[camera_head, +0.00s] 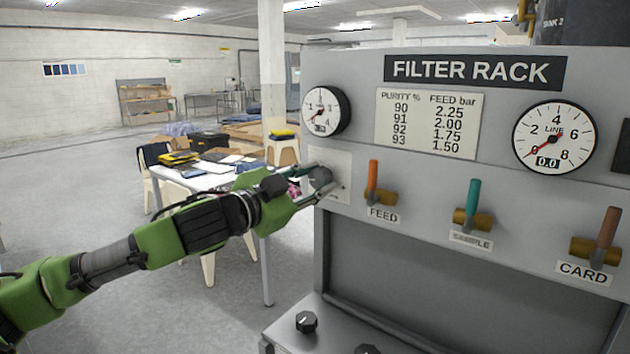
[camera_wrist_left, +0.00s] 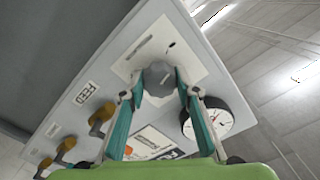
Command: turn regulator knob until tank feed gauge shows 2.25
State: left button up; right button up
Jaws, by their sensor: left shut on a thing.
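The grey regulator knob (camera_head: 321,178) sits on a pale plate at the left of the filter rack panel. In the left wrist view the knob (camera_wrist_left: 158,76) lies between my fingertips. My left gripper (camera_head: 315,185) is shut on it, one finger on each side. The round gauge above the knob (camera_head: 326,111), likely the tank feed gauge, has a red needle toward the lower left; its small digits are too blurred to read surely. It also shows in the left wrist view (camera_wrist_left: 209,124). My right gripper is out of view.
The panel carries a purity and feed chart (camera_head: 428,122) and a LINE gauge (camera_head: 554,137) reading 0.0. FEED (camera_head: 373,183), SAMPLE (camera_head: 473,206) and CARD (camera_head: 605,236) valve levers stick out right of the knob. A cluttered white table (camera_head: 205,183) stands behind my arm.

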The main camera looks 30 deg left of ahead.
pick_arm(q)
jog(key=m, duration=0.4)
jog(key=shift+r+m+p, duration=0.1)
jog(key=shift+m+p, duration=0.2)
jog(key=shift+p, duration=0.05)
jog(key=m+p, duration=0.1)
jog(key=m, duration=0.3)
jog(key=shift+m, duration=0.3)
jog(key=m+p, duration=0.2)
jog(key=m, duration=0.2)
jog(key=shift+m, duration=0.3)
jog(key=shift+m+p, duration=1)
jog(key=shift+m, duration=1)
jog(key=shift+f, duration=0.2)
jog(key=o, duration=1.1)
jog(key=shift+r, duration=0.1)
